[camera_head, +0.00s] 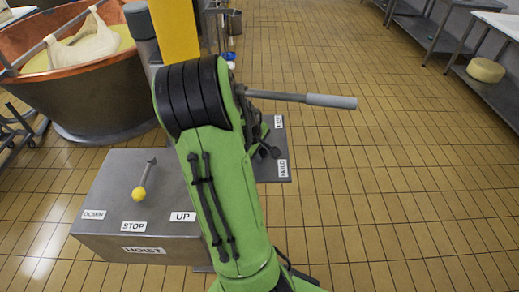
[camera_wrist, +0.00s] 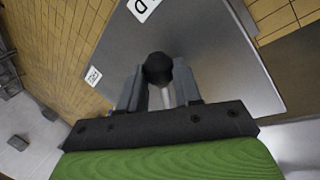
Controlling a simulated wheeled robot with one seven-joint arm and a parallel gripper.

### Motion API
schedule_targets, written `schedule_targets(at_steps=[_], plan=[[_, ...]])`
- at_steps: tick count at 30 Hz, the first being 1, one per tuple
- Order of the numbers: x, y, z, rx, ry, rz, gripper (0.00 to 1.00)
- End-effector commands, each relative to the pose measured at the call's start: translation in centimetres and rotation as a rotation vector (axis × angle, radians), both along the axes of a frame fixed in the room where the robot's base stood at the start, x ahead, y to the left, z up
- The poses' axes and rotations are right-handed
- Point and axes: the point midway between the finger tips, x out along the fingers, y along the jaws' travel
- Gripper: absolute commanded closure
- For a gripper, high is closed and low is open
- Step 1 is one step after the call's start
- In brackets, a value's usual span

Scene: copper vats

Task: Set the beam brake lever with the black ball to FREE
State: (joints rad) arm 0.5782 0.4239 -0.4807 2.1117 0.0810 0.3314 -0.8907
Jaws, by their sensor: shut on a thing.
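The black ball (camera_wrist: 158,68) of the brake lever sits between the two grey fingers of my gripper (camera_wrist: 158,88) in the wrist view. The gripper is shut on it, and a bit of pale lever shaft shows below the ball. The grey plate (camera_wrist: 215,50) lies behind it. A label ending in D (camera_wrist: 142,7) is at the top of that view, and a small label (camera_wrist: 93,76), too small to read surely, is at the left. In the head view my green arm hides most of the brake plate; its HOLD label (camera_head: 283,168) shows, with another label (camera_head: 278,121) farther back.
A grey hoist box (camera_head: 150,190) with a yellow-ball lever (camera_head: 139,194) stands left of my arm. A grey-handled bar (camera_head: 332,101) sticks out to the right behind my arm. A copper vat (camera_head: 85,90) is at the back left. The tiled floor (camera_head: 410,190) at right is clear.

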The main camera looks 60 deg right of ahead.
Motion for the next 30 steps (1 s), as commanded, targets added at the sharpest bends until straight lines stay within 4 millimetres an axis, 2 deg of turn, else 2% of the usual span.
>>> schedule_targets(at_steps=[11,30], plan=[[-0.3,-1.3,-0.1,-0.002,0.000,0.103,1.00],[0.4,-6.7,0.0,-0.004,0.001,0.566,1.00]])
